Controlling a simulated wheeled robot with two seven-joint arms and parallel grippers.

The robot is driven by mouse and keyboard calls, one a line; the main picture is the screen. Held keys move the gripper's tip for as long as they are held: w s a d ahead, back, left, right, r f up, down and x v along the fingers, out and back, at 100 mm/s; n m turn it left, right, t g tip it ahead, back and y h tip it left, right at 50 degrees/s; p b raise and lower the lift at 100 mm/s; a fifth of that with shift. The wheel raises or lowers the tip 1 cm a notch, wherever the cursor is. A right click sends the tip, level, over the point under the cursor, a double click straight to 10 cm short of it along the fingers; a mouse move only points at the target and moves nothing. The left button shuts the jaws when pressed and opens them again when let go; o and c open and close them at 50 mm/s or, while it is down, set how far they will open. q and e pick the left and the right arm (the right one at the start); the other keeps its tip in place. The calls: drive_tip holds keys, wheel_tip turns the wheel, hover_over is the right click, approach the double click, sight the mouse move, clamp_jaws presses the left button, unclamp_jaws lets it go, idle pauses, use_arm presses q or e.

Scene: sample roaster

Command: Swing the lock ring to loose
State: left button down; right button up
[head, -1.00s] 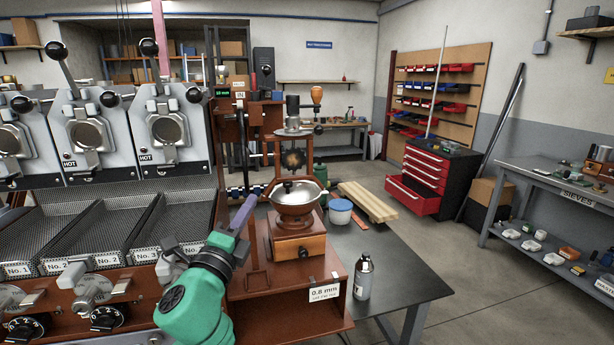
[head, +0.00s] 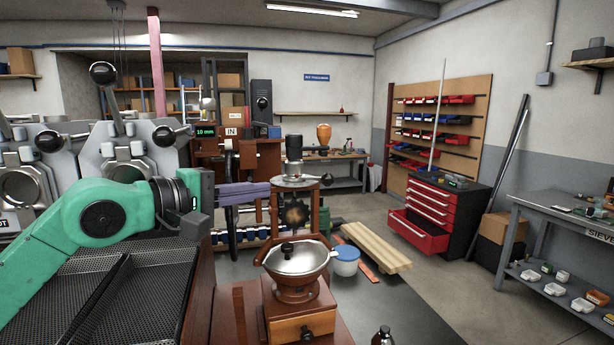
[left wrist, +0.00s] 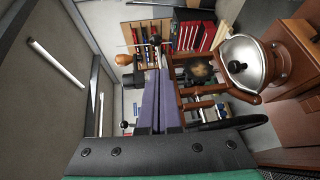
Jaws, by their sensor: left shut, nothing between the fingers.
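My left gripper (head: 269,189) reaches in from the left with its purple fingers shut and empty, pointing right. Its tips are close to the left edge of a flat round metal ring (head: 297,183) on top of a wooden frame; I take this as the lock ring. A dark knob (head: 326,180) sticks out at the ring's right side. I cannot tell whether the tips touch the ring. In the left wrist view the closed fingers (left wrist: 158,72) reach toward the same frame, and partly hide what is behind them. My right gripper is not in view.
A wooden grinder (head: 305,318) with a metal bowl (head: 294,257) stands in front of the frame. A dark bottle (head: 382,336) is at the bottom edge. Roaster units (head: 128,150) and mesh trays (head: 130,300) fill the left.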

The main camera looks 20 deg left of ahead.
use_arm(q)
drive_tip(key=p, duration=0.7)
approach(323, 179)
drive_tip(key=p+x, duration=0.3)
drive_tip(key=x, duration=0.3)
drive_tip(key=shift+d+r+p, duration=0.15)
drive_tip(key=shift+p, duration=0.15)
drive_tip(key=shift+w+d+f, duration=0.15)
drive_tip(key=shift+w+f, duration=0.1)
drive_tip(key=shift+w, duration=0.15)
drive_tip(key=shift+s, duration=0.1)
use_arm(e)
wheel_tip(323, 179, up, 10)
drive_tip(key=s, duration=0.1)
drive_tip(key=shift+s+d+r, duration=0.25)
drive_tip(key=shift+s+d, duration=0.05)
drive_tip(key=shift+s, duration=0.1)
